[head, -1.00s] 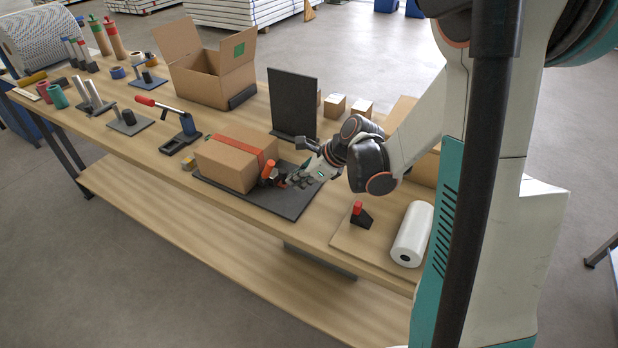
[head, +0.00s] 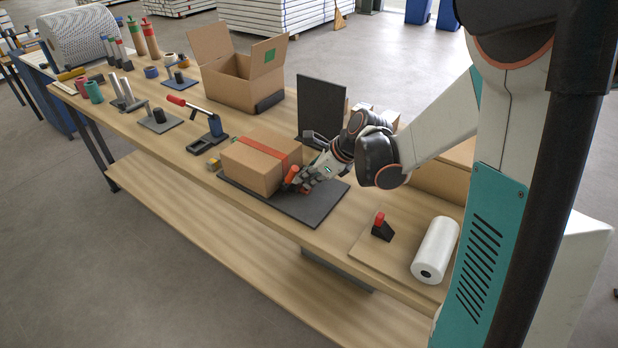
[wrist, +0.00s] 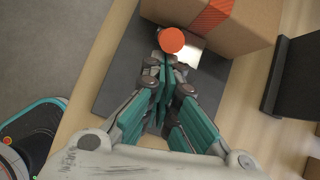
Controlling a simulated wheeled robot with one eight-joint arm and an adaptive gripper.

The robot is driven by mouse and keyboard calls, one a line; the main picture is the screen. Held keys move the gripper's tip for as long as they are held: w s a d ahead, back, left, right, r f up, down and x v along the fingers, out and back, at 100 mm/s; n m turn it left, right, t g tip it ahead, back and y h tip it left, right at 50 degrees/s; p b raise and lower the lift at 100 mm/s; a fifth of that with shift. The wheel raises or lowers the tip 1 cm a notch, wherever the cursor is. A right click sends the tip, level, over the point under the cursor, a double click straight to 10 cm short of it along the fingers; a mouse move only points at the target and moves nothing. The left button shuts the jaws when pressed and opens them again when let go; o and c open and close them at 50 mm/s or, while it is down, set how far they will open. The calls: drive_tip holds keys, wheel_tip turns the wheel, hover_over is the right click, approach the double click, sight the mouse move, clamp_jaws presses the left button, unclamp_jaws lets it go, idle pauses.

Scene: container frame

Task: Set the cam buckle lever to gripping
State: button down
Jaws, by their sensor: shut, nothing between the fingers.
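A closed cardboard box (head: 252,169) with an orange-red strap (head: 264,148) over its top sits on a dark mat (head: 310,208). The cam buckle's orange lever (head: 291,177) is at the box's right side. In the wrist view the lever shows as a round orange end (wrist: 171,40) beside a metal plate (wrist: 190,48) against the box. My gripper (head: 300,182) is shut and empty, its fingertips right at the lever. In the wrist view my gripper (wrist: 170,62) partly hides the buckle; I cannot tell whether it touches the lever.
A dark upright panel (head: 321,106) stands behind the box. An open carton (head: 240,85) and a red-handled clamp (head: 209,130) are to the left. A white roll (head: 435,250) and a small red-topped block (head: 381,226) lie to the right. The mat's front part is clear.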

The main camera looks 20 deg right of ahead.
drive_tip(key=shift+w+a+r+g+h+p, duration=0.15)
drive_tip(key=shift+w+r+g+h+p, duration=0.15)
drive_tip(key=shift+p, duration=0.2)
drive_tip(key=w+a+r+g+h+p, duration=0.1)
drive_tip(key=w+g+h+p, duration=0.1)
drive_tip(key=g, duration=0.1)
drive_tip(key=w+a+r+g+h+p, duration=0.1)
drive_tip(key=p, duration=0.1)
drive_tip(key=shift+w+a+r+g+h, duration=0.25)
drive_tip(key=shift+a+r+g+h, duration=0.05)
drive_tip(key=shift+g, duration=0.1)
drive_tip(key=shift+w+a+r+p, duration=0.15)
drive_tip(key=shift+w+a+p, duration=0.15)
drive_tip(key=shift+w+a, duration=0.45)
drive_tip(key=shift+w+d, duration=0.1)
drive_tip(key=shift+w, duration=0.05)
drive_tip(key=s+d+r+p, duration=0.1)
drive_tip(key=s+d+r, duration=0.1)
drive_tip(key=s+d, duration=0.1)
wheel_tip(320, 180, up, 9)
drive_tip(key=p, duration=0.3)
hover_over(286, 157)
drive_tip(key=s, duration=0.5)
drive_tip(key=shift+s+d+r, duration=0.15)
drive_tip(key=shift+d+r, duration=0.1)
drive_tip(key=shift+d, duration=0.1)
